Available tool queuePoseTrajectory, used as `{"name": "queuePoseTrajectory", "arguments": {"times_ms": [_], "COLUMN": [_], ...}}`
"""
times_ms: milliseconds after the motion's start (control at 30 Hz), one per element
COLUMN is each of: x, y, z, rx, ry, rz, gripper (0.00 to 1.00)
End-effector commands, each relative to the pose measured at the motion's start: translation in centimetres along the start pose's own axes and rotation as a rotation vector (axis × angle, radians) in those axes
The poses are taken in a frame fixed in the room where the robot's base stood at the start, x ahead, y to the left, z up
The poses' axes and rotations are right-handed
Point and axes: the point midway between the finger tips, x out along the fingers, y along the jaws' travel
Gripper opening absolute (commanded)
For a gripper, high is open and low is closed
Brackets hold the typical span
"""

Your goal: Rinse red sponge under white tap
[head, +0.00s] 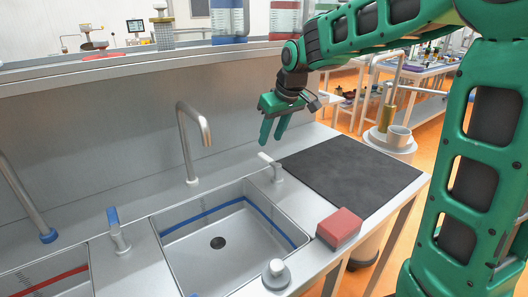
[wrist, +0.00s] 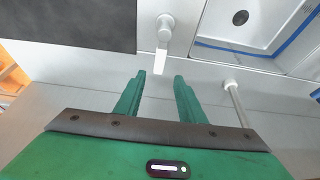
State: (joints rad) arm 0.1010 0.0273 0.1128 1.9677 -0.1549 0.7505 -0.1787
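The red sponge (head: 338,224) lies on the counter's front strip, right of the basin; it is not in the wrist view. The white-marked tap has a tall curved metal spout (head: 188,128) behind the right basin (head: 190,246). Its white lever (head: 270,163) stands at the basin's back right corner; it also shows in the wrist view (wrist: 162,45). My gripper (head: 273,132) is open and empty above and behind the lever, with its fingers pointing down. In the wrist view the lever's tip lies just beyond the gap between the fingertips (wrist: 157,80).
A dark mat (head: 350,172) covers the counter at right. A blue-marked tap lever (head: 117,230) and spout (head: 28,200) stand at left beside a second basin with a red stripe. A round metal knob (head: 277,272) sits at the counter's front. A shelf with bottles runs along the back.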

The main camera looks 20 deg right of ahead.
Motion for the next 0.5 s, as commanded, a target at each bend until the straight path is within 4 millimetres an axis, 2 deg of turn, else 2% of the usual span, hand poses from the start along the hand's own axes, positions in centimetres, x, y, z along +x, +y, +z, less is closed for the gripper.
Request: {"name": "queuePoseTrajectory", "arguments": {"times_ms": [33,233,500], "x": [1.1,4.6,7.3], "y": [0.0,0.2,0.3], "z": [0.1,0.2,0.2], "rx": [0.001,0.003,0.004], "ry": [-0.005,-0.005,-0.002], "rz": [-0.002,-0.001,0.002], "gripper": [0.36,0.36,0.36]}}
